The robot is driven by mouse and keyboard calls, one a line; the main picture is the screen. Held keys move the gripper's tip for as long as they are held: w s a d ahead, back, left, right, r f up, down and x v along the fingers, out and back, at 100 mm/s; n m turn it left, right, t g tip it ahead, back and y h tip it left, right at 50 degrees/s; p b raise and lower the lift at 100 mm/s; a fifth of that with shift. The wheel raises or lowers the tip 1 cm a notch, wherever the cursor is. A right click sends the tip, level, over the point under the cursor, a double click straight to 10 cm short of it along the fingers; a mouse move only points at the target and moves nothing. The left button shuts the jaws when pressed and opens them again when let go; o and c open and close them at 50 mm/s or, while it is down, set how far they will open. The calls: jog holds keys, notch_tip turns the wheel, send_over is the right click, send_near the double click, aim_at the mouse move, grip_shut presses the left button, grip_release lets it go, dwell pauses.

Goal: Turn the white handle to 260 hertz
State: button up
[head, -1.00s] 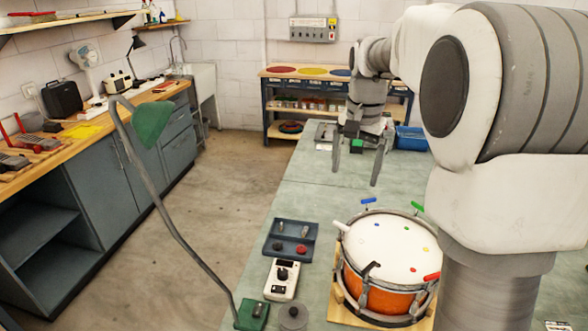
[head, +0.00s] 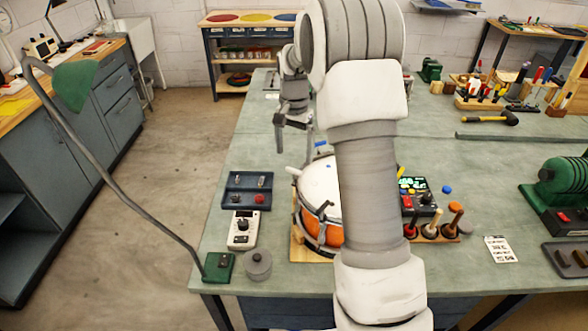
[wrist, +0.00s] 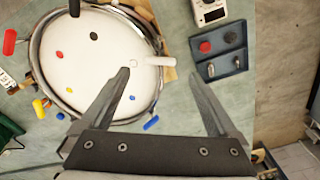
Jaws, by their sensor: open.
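The drum (head: 322,182), with a white skin and orange shell, stands on a wooden base, partly hidden by my arm in the head view. The white handle (head: 292,171) sticks out from its left rim. In the wrist view the white handle (wrist: 160,61) lies at the drum's edge, just beyond and between my fingertips as seen there. My gripper (head: 295,143) is open and empty, behind and above the drum; its spread fingers also show in the wrist view (wrist: 156,76). I cannot tell the exact height gap. A box with a green-lit display (head: 412,184) stands right of the drum; its reading is illegible.
A blue tray (head: 232,199) with small parts, a white meter with a knob (head: 240,240) and a grey round weight (head: 258,266) lie left of the drum. Wooden-handled tools (head: 432,231) stand right. A green lamp (head: 75,88) rises at the left edge. The bench behind is fairly clear.

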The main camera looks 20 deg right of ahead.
aim_at(294, 169)
notch_tip(294, 169, down, 7)
jog(key=shift+f+p, duration=0.15)
jog(key=shift+p, duration=0.15)
jog(key=c, duration=1.4)
